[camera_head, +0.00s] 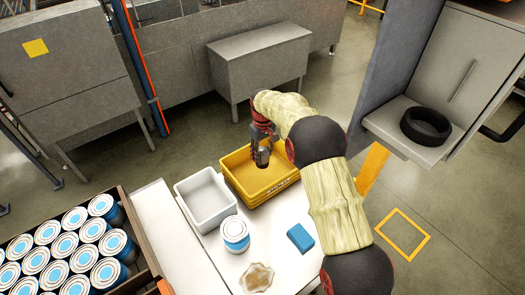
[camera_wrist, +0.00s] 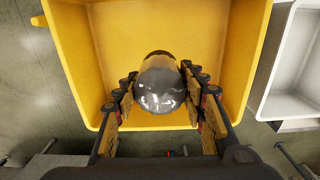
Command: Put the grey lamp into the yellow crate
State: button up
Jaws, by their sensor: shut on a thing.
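The grey lamp (camera_wrist: 160,84) is a shiny dark rounded object between the fingers of my gripper (camera_wrist: 160,108) in the wrist view. My gripper is shut on it. In the head view my gripper (camera_head: 262,154) points down over the yellow crate (camera_head: 262,192), and the lamp is hard to make out there. In the wrist view the yellow crate (camera_wrist: 85,65) lies behind the lamp, with its walls on both sides. The part of the crate floor that shows looks empty. I cannot tell the lamp's exact height above the floor.
A white bin (camera_head: 203,207) stands left of the yellow crate. A can (camera_head: 235,235), a blue block (camera_head: 300,238) and a beige translucent item (camera_head: 257,278) lie on the white table (camera_head: 180,237). A box of several cans (camera_head: 80,240) is at the left. A black ring (camera_head: 426,126) sits in the machine.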

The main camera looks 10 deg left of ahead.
jog(key=shift+f+b, duration=1.95)
jog(key=shift+f, duration=1.75)
jog(key=o, duration=1.3)
jog(key=shift+r, duration=0.1)
jog(key=shift+r+p, duration=1.6)
jog(key=shift+r, duration=2.95)
